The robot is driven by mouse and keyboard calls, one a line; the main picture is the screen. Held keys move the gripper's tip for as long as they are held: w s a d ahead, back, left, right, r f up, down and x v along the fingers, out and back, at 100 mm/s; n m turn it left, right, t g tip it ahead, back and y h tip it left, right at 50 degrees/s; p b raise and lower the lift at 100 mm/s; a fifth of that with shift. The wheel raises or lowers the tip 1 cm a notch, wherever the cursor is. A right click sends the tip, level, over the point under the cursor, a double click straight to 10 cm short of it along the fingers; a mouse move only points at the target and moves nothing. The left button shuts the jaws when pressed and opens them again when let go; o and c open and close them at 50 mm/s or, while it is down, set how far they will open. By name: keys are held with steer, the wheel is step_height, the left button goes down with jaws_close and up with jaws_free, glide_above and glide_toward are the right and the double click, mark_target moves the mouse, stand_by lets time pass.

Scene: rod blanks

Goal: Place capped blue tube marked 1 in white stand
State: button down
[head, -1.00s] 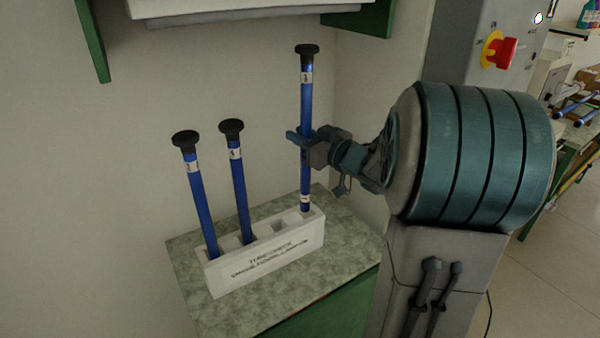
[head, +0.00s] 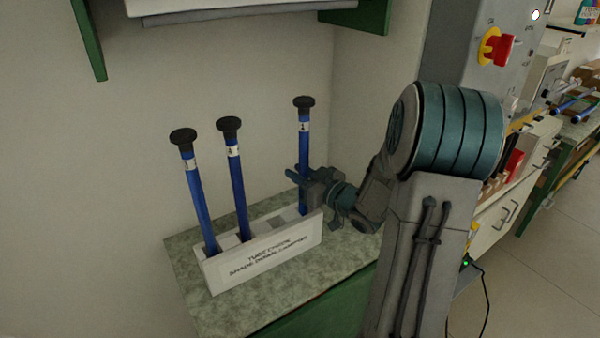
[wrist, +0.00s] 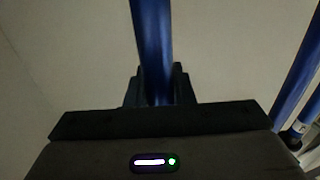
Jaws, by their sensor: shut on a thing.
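A blue tube with a black cap and a white label that appears to read 1 (head: 304,145) stands upright at the right end of the white stand (head: 265,258). My gripper (head: 298,177) is shut on it, partway down its length. The tube's lower end is hidden behind the stand's front wall, so it seems to be inside the right-end slot. In the wrist view the held tube (wrist: 152,45) rises between the fingers.
Two other capped blue tubes, the left one (head: 198,200) and the middle one (head: 237,185), stand in the stand, leaning slightly. An empty slot lies between them and the held tube. The stand sits on a green speckled bench top (head: 215,310) against the wall. A shelf (head: 240,10) hangs above.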

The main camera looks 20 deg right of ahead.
steer(key=shift+f, duration=0.2)
steer(key=c, duration=1.2)
jaws_free()
steer(key=shift+c, duration=0.2)
steer(key=shift+r, duration=0.1)
